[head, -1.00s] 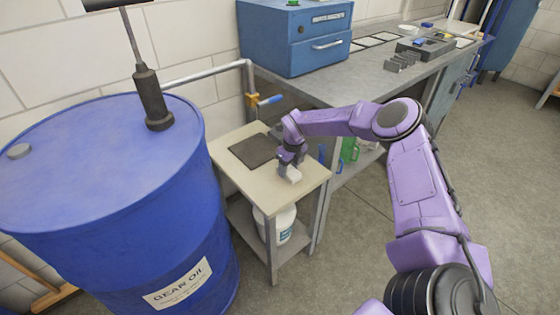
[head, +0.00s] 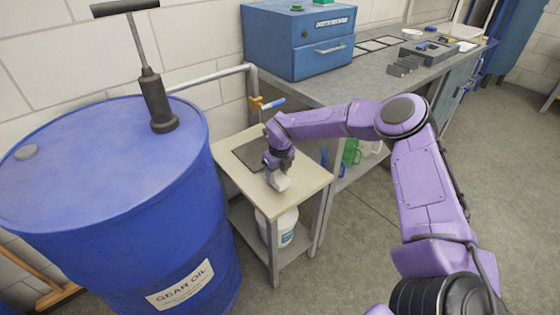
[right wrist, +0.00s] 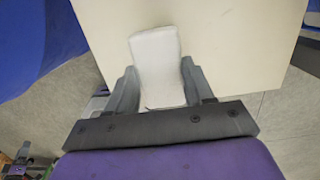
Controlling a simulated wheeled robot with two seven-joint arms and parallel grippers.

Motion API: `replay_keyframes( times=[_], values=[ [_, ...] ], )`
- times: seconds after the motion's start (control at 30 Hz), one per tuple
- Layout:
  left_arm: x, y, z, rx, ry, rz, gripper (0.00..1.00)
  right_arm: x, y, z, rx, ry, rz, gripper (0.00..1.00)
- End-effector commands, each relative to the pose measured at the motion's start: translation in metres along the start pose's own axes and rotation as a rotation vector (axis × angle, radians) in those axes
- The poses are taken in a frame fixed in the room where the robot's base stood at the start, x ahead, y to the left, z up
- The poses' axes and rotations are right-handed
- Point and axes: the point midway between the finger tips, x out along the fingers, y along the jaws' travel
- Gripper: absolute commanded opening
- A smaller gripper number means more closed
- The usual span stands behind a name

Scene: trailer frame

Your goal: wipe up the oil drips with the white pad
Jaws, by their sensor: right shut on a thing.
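The white pad (head: 278,182) is in my right gripper (head: 276,176), over the cream top of the small stand (head: 312,178). In the right wrist view the pad (right wrist: 157,58) sits between the two fingers of the right gripper (right wrist: 160,88), which are shut on it. The pad is at or close to the top; I cannot tell if it touches. A dark square mat (head: 247,155) lies on the stand behind the gripper, partly hidden by it. No oil drips can be made out. My left gripper is not in view.
A blue gear oil drum (head: 110,200) with a pump (head: 155,100) stands close left of the stand. A grey workbench (head: 345,85) with a blue cabinet (head: 300,42) is behind right. A white bucket (head: 285,228) is below.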

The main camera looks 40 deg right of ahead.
Motion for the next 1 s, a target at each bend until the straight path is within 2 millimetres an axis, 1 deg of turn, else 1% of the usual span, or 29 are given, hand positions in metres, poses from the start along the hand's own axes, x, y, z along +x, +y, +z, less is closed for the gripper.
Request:
replay_keyframes(
  times=[0.03, 0.1, 0.5, 1.0],
  values=[
    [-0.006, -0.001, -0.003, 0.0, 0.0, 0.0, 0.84, -0.009, 0.0, 0.002, 0.0, -0.002, 0.001, 0.23],
    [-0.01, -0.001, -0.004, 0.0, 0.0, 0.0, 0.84, -0.015, 0.0, 0.003, 0.0, -0.003, 0.001, 0.23],
    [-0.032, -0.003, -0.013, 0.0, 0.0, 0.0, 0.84, -0.048, 0.0, 0.006, 0.0, -0.002, 0.001, 0.23],
    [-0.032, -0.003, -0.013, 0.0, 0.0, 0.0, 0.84, -0.049, 0.0, 0.007, -0.001, -0.002, 0.001, 0.23]
  ],
)
